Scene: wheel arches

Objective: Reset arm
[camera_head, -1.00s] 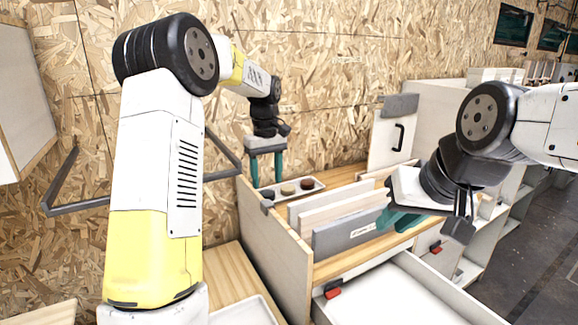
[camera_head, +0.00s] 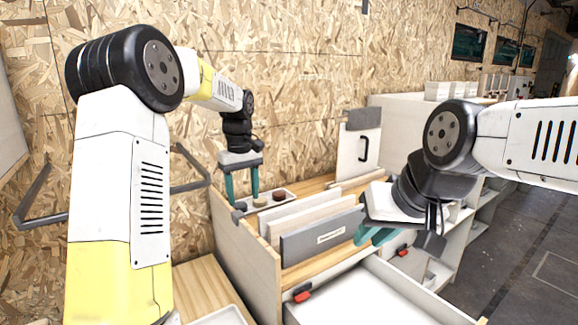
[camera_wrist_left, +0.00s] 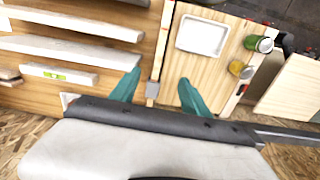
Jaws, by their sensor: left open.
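My left gripper (camera_head: 243,188) hangs with its teal fingers pointing down, behind the left wall of the wooden cabinet in the head view. Its fingers stand apart with nothing between them. In the left wrist view the two fingers (camera_wrist_left: 160,92) also show apart and empty, over a wooden edge with a small grey block. My right gripper (camera_head: 374,236) is at the right, beside the grey front panel. Its teal fingers are partly hidden by its own wrist, so I cannot tell how far apart they are.
A small tray (camera_head: 288,197) with round items sits beside the left gripper. Upright panels (camera_head: 318,237) stand in the wooden cabinet (camera_head: 245,255). An open white drawer (camera_head: 370,295) lies below. A bent grey bar (camera_head: 40,200) is on the left wall.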

